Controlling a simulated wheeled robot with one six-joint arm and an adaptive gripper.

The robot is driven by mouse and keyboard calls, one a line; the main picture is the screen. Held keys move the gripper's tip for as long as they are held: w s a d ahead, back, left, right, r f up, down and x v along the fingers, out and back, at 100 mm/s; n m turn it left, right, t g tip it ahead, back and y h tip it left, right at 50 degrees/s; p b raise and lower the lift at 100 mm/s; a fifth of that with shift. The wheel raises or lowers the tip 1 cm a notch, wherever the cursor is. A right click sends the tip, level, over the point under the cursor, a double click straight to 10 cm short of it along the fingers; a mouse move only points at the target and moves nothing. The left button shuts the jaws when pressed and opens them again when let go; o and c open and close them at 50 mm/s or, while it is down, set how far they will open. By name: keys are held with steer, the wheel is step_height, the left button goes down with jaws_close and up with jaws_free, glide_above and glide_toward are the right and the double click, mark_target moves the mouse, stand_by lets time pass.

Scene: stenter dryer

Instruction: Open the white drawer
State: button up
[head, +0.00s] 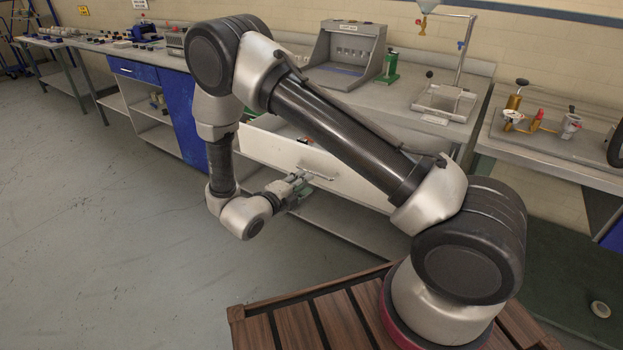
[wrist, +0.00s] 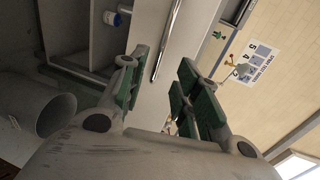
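The white drawer (head: 349,186) is under the grey workbench in the head view. It is partly pulled out, and part of its inside shows with small items in it. A metal bar handle (head: 318,173) is on its front. My gripper (head: 304,181) is at the front of the drawer, close to the handle. In the wrist view the green-padded fingers of my gripper (wrist: 160,92) are apart. The drawer front (wrist: 148,30) and the handle (wrist: 168,40) appear between and beyond them. I cannot tell whether a finger touches the handle.
A grey box-shaped unit (head: 346,54) and a green stand (head: 389,66) are on the workbench above. A blue cabinet (head: 183,112) is left of the drawer. Open shelving (head: 345,225) is below. The floor (head: 110,230) in front is clear.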

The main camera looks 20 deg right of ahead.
steer(key=shift+v, duration=1.45)
